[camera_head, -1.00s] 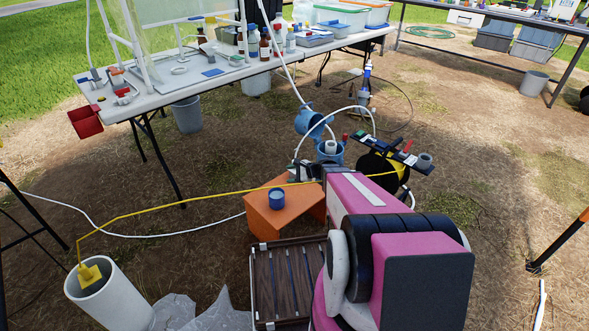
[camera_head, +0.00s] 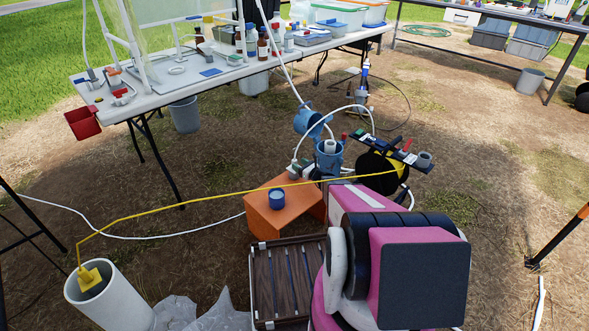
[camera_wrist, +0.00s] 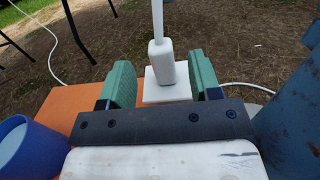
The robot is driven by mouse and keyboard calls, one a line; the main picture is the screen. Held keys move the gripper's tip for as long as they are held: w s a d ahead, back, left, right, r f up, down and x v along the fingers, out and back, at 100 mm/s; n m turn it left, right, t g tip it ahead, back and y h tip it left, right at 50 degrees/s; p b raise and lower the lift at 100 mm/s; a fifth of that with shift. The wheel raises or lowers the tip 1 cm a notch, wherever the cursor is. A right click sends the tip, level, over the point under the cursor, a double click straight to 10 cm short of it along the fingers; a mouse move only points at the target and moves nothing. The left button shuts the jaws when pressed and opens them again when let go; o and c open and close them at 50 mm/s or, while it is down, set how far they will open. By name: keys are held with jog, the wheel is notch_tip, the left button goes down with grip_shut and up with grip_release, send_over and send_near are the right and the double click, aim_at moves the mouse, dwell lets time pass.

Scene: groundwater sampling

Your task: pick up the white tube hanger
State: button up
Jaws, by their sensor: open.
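The white tube hanger (camera_wrist: 161,63) stands upright in the wrist view, with a square foot, a block above it and a thin stem running up out of the frame. My gripper (camera_wrist: 162,80) is open, with one green finger on each side of the hanger's block. A gap shows on both sides, wider on the left. The foot rests at the far edge of the orange stand (camera_wrist: 60,100), which also shows in the head view (camera_head: 290,222). In the head view my arm hides most of the gripper, and the hanger is hard to make out there.
A blue cup (camera_head: 277,198) stands on the orange stand, left of my gripper; it also shows in the wrist view (camera_wrist: 25,148). A blue bucket (camera_wrist: 293,120) is close on the right. A yellow line (camera_head: 190,207) crosses above the stand. A dark slatted case (camera_head: 285,285) is in front.

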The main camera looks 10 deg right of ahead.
aim_at(293, 160)
jog(key=shift+x, duration=3.05)
jog(key=shift+d+r, duration=0.1)
jog(key=shift+r, duration=0.1)
jog(key=c, duration=1)
